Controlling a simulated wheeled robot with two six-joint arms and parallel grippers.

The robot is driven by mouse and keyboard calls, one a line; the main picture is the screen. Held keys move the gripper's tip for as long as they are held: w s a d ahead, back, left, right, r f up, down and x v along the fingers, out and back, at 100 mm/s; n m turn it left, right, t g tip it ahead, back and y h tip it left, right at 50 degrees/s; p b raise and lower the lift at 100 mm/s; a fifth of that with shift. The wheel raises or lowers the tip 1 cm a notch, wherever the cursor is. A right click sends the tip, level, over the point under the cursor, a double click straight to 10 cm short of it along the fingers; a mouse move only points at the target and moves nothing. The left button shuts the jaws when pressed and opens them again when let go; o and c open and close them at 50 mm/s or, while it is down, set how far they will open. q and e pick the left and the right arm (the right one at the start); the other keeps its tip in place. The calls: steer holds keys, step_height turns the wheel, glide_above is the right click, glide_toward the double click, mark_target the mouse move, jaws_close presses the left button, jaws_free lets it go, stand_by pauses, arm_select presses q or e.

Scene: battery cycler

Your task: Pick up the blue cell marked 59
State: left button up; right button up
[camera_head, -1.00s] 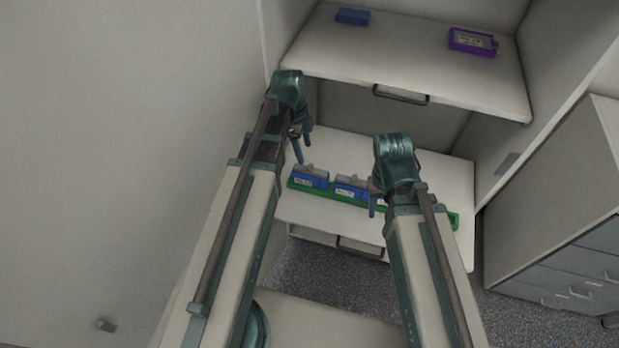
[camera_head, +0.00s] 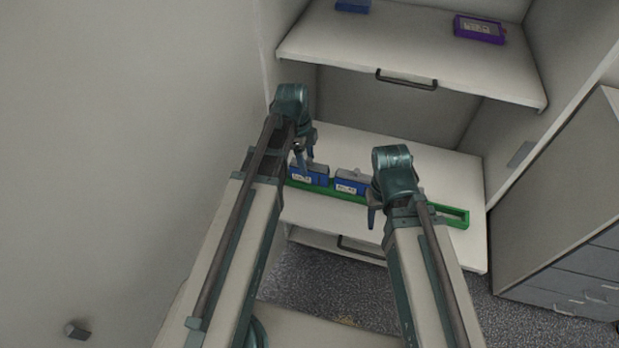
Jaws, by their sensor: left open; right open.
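Two blue cells with grey tops stand in a long green tray (camera_head: 458,222) on the lower shelf. The left blue cell (camera_head: 310,177) and the middle blue cell (camera_head: 350,187) have white labels, too small to read, so I cannot tell which is marked 59. My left gripper (camera_head: 302,166) is open at the left cell, in front of or over its top; contact cannot be told. My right gripper (camera_head: 372,216) is open and empty in front of the tray, right of the middle cell. My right arm hides part of the tray.
The upper shelf (camera_head: 400,50) holds a blue block (camera_head: 353,6) and a purple-framed device (camera_head: 479,29). A grey drawer cabinet (camera_head: 560,200) stands at the right. The lower shelf is bare behind the tray.

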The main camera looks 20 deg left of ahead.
mark_target(309, 171)
arm_select(q)
steer(key=f+b, duration=0.4)
steer(key=f, duration=0.1)
steer(key=shift+w+d, duration=0.15)
steer(key=shift+d, duration=0.2)
arm_select(e)
step_height(309, 171, down, 5)
steer(key=shift+r, duration=0.1)
arm_select(q)
steer(key=shift+r, duration=0.15)
arm_select(e)
steer(key=shift+r, duration=0.1)
arm_select(q)
jaws_close()
stand_by(0.5)
